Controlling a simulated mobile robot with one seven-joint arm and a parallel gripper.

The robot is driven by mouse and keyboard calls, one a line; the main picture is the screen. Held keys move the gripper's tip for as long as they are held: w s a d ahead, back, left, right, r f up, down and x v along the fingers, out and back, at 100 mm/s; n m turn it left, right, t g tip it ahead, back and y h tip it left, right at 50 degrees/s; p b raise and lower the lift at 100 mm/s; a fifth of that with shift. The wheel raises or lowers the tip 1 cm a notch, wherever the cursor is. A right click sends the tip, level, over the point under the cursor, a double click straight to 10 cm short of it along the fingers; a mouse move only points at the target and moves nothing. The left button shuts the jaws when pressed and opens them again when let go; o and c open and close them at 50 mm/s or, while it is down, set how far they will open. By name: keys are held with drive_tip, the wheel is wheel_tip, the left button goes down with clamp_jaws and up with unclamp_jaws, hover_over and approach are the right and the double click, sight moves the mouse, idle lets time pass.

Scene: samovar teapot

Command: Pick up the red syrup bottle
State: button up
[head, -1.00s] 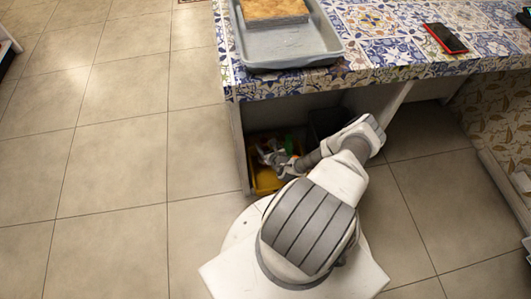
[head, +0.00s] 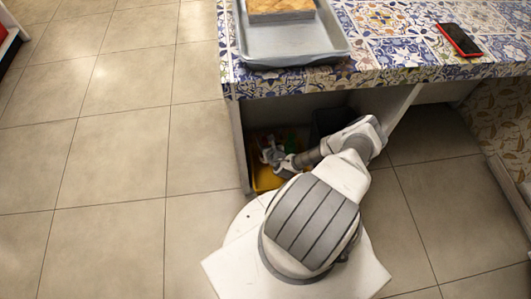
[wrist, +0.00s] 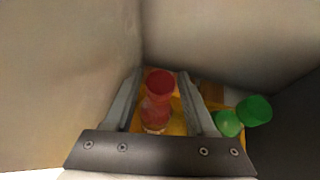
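The red syrup bottle (wrist: 157,105) stands in a yellow crate in the wrist view, its red cap toward the camera. My gripper (wrist: 160,76) has one finger on each side of the bottle, with a narrow gap showing on both sides, so it looks open around it. In the head view my gripper (head: 273,155) reaches into the shelf space under the counter, over the yellow crate (head: 264,181). The red bottle cannot be made out there.
Green-capped bottles (wrist: 254,110) stand just right of my gripper. Pale shelf walls (wrist: 60,70) close in on the left and behind. A tiled counter (head: 400,62) is overhead, bearing a grey tray (head: 290,48) and a red-edged phone (head: 459,40). Open floor lies left.

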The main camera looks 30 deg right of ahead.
clamp_jaws()
idle(1.1)
